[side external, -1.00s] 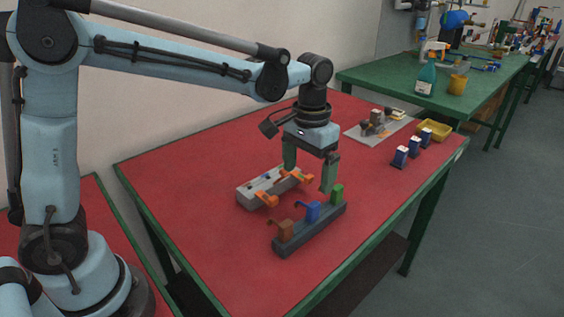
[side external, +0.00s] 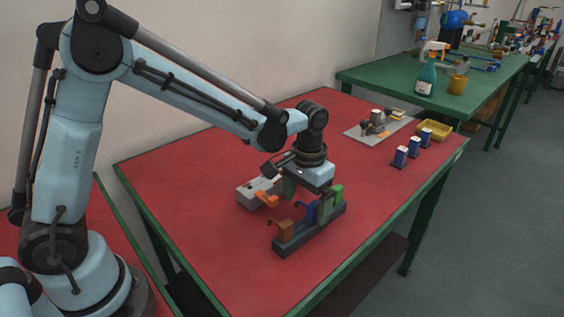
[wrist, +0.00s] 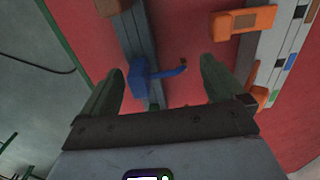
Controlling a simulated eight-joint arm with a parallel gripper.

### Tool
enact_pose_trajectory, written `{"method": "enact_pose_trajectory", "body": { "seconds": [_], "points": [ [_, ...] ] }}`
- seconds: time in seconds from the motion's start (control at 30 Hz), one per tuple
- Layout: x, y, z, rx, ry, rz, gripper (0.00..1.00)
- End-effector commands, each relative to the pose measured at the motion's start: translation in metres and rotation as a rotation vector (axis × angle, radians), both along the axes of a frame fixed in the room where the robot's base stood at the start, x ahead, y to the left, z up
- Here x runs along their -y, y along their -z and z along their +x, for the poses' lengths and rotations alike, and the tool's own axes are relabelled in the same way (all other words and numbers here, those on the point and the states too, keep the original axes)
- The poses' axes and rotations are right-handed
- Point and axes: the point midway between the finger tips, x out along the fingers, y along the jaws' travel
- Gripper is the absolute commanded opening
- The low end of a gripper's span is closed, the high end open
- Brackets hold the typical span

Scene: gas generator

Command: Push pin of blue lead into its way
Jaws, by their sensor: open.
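The blue lead (side external: 311,213) stands on the dark rack (side external: 300,238) between an orange-brown lead (side external: 285,232) and a green lead (side external: 337,193). In the wrist view the blue lead (wrist: 138,80) has a thin arm ending in a small brownish tip. My gripper (side external: 307,200) is open and low over the rack, one finger on each side of the blue lead; in the wrist view both fingers (wrist: 160,80) stand apart from it. The grey block (side external: 248,196), with orange levers and coloured marks, lies beside the rack and also shows in the wrist view (wrist: 268,48). My gripper partly hides it.
Several blue-and-white parts (side external: 400,157), a yellow tray (side external: 437,130) and a grey plate with parts (side external: 358,133) sit at the far end of the red table (side external: 200,190). The near-left table surface is clear.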

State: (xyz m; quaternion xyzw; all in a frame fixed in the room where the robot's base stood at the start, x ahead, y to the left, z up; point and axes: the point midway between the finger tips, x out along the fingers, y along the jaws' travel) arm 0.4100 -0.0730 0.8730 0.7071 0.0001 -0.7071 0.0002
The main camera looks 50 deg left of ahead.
Motion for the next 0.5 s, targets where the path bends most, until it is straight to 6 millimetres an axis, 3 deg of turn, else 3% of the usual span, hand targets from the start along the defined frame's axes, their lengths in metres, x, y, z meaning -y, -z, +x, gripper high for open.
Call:
{"method": "enact_pose_trajectory", "body": {
  "seconds": [0.1,0.5],
  "points": [
    [0.0000,-0.0001,0.0000,0.000,0.000,0.000,0.94],
    [0.0000,-0.0003,0.0000,0.000,0.000,0.000,0.36]
  ]
}}
